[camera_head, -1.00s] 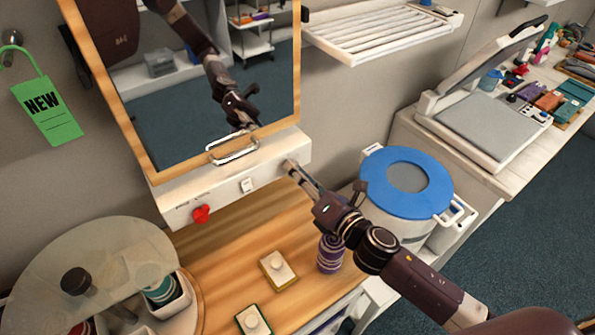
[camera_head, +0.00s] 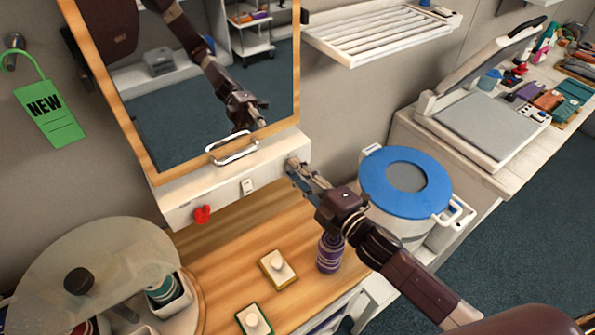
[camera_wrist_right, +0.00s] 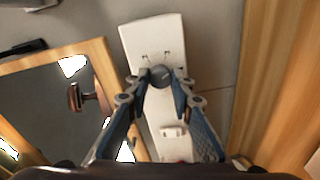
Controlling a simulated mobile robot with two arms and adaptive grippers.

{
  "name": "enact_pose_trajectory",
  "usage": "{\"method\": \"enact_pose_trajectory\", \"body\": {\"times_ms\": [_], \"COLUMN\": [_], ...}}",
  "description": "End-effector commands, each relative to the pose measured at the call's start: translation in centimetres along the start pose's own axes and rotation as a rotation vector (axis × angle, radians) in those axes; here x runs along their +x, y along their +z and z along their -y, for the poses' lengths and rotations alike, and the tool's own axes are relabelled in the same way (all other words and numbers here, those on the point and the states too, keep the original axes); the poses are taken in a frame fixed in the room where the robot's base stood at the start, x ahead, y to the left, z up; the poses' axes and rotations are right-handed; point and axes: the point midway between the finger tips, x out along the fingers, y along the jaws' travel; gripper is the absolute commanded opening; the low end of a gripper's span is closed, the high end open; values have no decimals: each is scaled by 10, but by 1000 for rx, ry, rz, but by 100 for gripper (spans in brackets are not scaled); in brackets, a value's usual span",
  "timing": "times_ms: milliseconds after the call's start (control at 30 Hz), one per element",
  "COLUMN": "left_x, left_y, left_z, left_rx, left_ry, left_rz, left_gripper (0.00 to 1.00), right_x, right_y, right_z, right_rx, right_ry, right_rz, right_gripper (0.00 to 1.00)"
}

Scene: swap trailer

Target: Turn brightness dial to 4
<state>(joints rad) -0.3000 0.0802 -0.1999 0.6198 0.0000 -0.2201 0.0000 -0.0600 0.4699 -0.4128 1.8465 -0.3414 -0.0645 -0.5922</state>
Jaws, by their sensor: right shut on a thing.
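The brightness dial is a small grey round knob at the right end of the white control panel (camera_head: 222,188) below the mirror. In the right wrist view the dial (camera_wrist_right: 160,75) sits between my fingertips. My right gripper (camera_head: 297,170) is shut on the dial; its two blue-grey fingers also show in the wrist view, one on each side. The fingers hide most of the dial in the head view, and I cannot read its number or pointer. My left gripper is not in view.
A red knob (camera_head: 202,214) and a white switch (camera_head: 247,186) sit on the same panel. The mirror (camera_head: 200,90) has a metal handle (camera_head: 232,149). Below are a purple bottle (camera_head: 329,254), a blue-lidded pot (camera_head: 375,185) and a clear-covered round tray (camera_head: 60,262).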

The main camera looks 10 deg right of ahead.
Motion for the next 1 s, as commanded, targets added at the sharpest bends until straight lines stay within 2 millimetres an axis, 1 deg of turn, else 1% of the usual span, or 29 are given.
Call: {"method": "enact_pose_trajectory", "body": {"times_ms": [200,500,700,1000], "left_x": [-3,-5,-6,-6], "left_y": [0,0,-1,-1], "left_z": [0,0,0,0], "left_rx": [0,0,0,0], "left_ry": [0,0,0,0], "left_rz": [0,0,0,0], "left_gripper": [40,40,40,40], "right_x": [0,0,0,0], "right_y": [0,1,1,1], "right_z": [1,1,2,2], "right_rx": [204,423,513,565], "right_ry": [7,17,21,22], "right_rz": [-7,-17,-20,-22], "right_gripper": [0,0,0,0]}}
